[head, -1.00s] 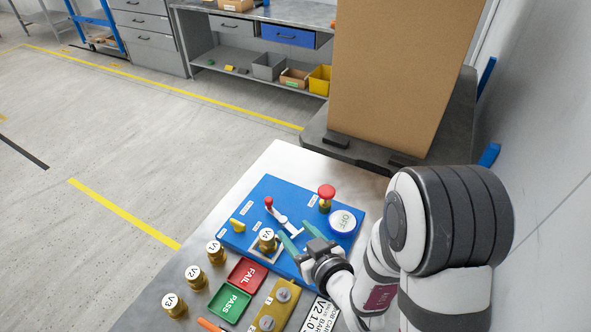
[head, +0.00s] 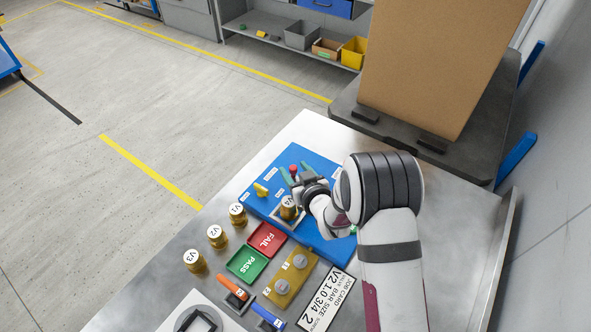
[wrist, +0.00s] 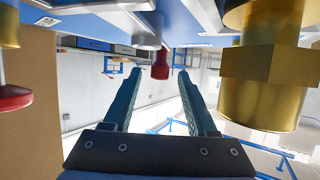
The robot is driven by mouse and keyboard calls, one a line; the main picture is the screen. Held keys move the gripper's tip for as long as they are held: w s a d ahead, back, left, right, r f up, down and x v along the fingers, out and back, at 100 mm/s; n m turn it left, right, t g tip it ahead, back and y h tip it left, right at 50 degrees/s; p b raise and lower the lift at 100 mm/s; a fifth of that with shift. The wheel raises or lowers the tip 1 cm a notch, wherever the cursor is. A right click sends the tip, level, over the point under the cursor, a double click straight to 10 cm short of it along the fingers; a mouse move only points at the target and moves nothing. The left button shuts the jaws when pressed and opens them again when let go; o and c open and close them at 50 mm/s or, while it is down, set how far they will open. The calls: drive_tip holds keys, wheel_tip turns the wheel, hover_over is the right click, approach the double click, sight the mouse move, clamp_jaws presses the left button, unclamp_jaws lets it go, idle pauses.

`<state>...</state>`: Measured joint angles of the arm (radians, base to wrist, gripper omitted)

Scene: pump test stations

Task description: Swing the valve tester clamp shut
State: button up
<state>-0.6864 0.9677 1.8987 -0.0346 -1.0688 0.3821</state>
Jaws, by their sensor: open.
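The valve tester is a blue panel (head: 268,206) on the metal bench. Its clamp handle ends in a red knob (head: 293,168), also in the wrist view (wrist: 160,66). My gripper (head: 296,170) is open, its teal fingers on either side of the knob. In the wrist view the knob shows between the fingertips (wrist: 158,74), with gaps on both sides; I cannot tell any contact. The brass valve V4 (head: 288,202) sits in the tester next to my gripper and looms at right in the wrist view (wrist: 262,75). My arm hides the clamp's pivot.
Valves V1 (head: 238,214), V2 (head: 216,236) and V3 (head: 194,261) stand left of the tester. A red FAIL tray (head: 267,231) and green PASS tray (head: 247,265) lie in front. A large cardboard box (head: 430,60) stands behind. A red button (wrist: 12,98) shows in the wrist view.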

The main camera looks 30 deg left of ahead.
clamp_jaws()
idle(1.3)
